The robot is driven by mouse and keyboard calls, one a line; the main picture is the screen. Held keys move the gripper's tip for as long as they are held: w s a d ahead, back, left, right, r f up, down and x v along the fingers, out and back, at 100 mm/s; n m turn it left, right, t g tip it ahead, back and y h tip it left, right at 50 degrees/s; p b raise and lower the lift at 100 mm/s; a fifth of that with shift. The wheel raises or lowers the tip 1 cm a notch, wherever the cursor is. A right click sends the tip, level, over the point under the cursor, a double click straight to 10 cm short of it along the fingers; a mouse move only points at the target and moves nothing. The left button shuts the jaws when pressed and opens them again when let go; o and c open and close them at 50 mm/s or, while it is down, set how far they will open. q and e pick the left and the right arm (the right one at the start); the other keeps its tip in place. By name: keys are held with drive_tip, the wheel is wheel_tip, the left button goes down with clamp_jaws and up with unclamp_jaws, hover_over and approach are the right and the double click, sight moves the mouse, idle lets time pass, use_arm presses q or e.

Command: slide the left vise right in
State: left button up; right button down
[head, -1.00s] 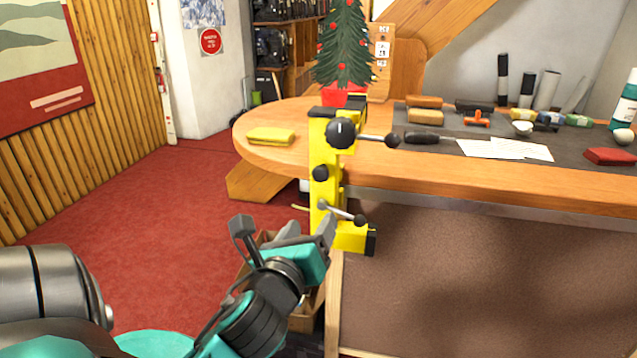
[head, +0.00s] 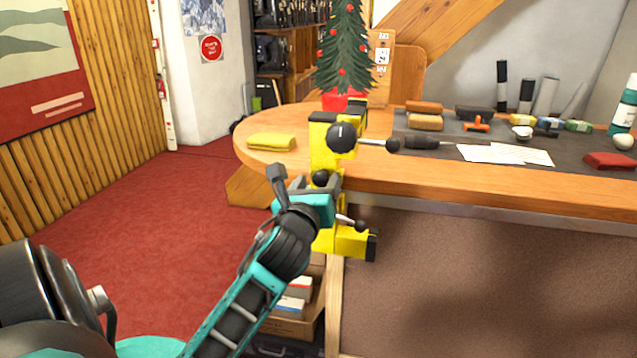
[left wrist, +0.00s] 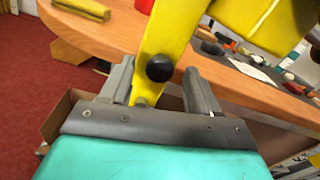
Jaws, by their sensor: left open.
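The yellow vise (head: 325,150) with black knobs and a lever handle is clamped at the front left edge of the wooden bench. My left gripper (head: 322,185) is in front of the vise, near its lower black knob, and hides part of its yellow body. In the left wrist view the open fingers (left wrist: 158,88) stand on either side of the yellow vise body (left wrist: 165,45), with the round black knob between and just beyond them. I cannot tell whether a finger touches it. My right gripper is not in view.
The wooden bench (head: 470,182) bears a yellow cloth (head: 271,142), a small Christmas tree (head: 345,45) in a red pot, white papers (head: 505,153) and tools on a grey mat. A cardboard box (head: 300,322) stands below the vise. Red floor (head: 140,220) is clear on the left.

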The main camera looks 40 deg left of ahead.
use_arm(q)
drive_tip(key=shift+w+a, duration=0.3)
drive_tip(key=shift+w, duration=0.3)
drive_tip(key=shift+c, duration=0.4)
clamp_jaws()
